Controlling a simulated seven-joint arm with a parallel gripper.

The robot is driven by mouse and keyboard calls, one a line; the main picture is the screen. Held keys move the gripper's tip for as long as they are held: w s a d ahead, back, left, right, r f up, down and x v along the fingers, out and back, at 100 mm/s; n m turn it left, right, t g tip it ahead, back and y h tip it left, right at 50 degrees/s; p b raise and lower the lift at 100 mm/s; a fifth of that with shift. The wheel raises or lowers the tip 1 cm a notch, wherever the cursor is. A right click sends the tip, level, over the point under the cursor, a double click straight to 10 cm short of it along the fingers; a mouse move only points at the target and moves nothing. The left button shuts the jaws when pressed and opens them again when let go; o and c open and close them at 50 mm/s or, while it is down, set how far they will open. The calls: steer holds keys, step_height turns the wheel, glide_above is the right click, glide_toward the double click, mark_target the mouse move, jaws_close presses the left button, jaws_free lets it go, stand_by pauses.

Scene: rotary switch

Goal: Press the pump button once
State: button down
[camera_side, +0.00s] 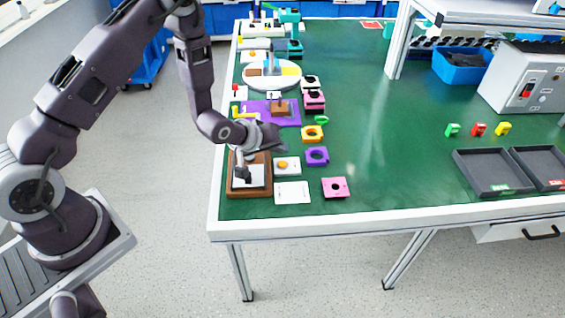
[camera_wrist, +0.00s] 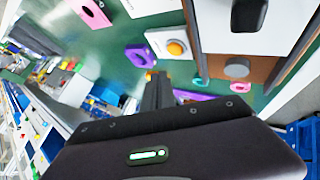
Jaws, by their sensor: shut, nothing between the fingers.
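A brown-framed box with a white panel (camera_side: 262,186) stands at the table's near left corner. In the wrist view, it carries a black switch-like part (camera_wrist: 248,14) and a round grey button (camera_wrist: 236,68). A white plate with an orange button (camera_side: 283,165) lies right of the box; this button also shows in the wrist view (camera_wrist: 176,48). No label is readable, so I cannot tell which is the pump button. My gripper (camera_wrist: 158,76) is shut and empty. In the side view it is near the box's back edge, apart from the orange button.
More devices line the left edge behind. Grey trays (camera_side: 495,172) lie at right. The table's middle is clear.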

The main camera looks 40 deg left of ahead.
mark_target(280, 165)
steer(key=shift+f, duration=1.25)
steer(key=shift+f, duration=0.1)
stand_by(1.0)
steer(key=shift+f, duration=0.3)
steer(key=shift+f, duration=0.45)
stand_by(0.5)
steer(key=shift+r, duration=0.85)
steer(key=shift+r, duration=2.55)
